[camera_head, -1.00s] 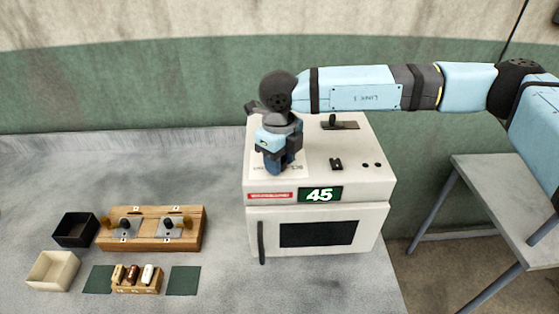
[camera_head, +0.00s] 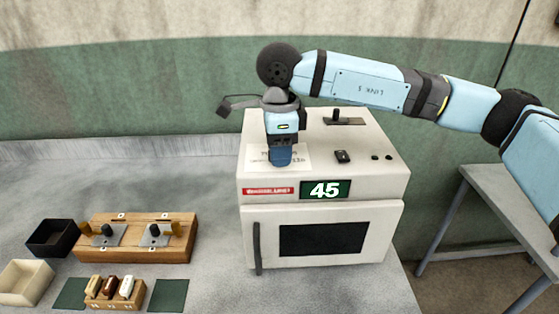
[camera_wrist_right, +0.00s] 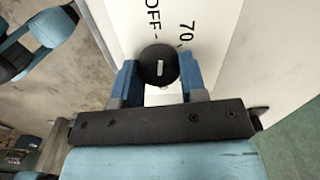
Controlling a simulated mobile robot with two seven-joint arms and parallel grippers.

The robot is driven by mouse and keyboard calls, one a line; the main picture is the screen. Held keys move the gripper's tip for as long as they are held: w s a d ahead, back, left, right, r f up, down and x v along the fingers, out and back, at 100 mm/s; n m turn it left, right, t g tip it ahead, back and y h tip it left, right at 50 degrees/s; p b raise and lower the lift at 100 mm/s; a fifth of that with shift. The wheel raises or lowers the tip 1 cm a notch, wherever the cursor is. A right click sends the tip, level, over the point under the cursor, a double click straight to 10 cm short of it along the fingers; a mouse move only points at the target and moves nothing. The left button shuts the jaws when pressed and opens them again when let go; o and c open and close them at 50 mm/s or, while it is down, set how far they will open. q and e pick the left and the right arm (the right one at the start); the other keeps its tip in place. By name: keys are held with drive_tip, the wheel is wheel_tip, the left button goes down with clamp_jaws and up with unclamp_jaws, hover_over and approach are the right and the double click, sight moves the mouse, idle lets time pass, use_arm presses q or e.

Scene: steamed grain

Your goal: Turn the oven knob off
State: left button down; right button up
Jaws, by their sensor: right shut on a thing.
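My right gripper (camera_head: 280,160) points down onto a white label sheet (camera_head: 302,154) on the oven's top. In the right wrist view, its two blue fingers lie on either side of a round black knob (camera_wrist_right: 158,55) and are shut on it. The knob's white mark points roughly toward the printed word OFF (camera_wrist_right: 152,14); a 70 stands to the right of it. In the head view the gripper hides the knob. My left gripper does not show clearly.
A wooden fixture (camera_head: 150,250), a black box (camera_head: 50,238) and a cream box (camera_head: 25,283) stand left. Counter between them and the oven is clear.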

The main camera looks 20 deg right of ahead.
drive_tip(key=shift+n+b, duration=0.75)
drive_tip(key=shift+n, duration=0.25)
drive_tip(key=o, duration=0.9)
drive_tip(key=shift+o, duration=0.2)
wheel_tip(320, 180, up, 14)
drive_tip(key=shift+b, duration=0.3)
drive_tip(key=shift+f, duration=0.1)
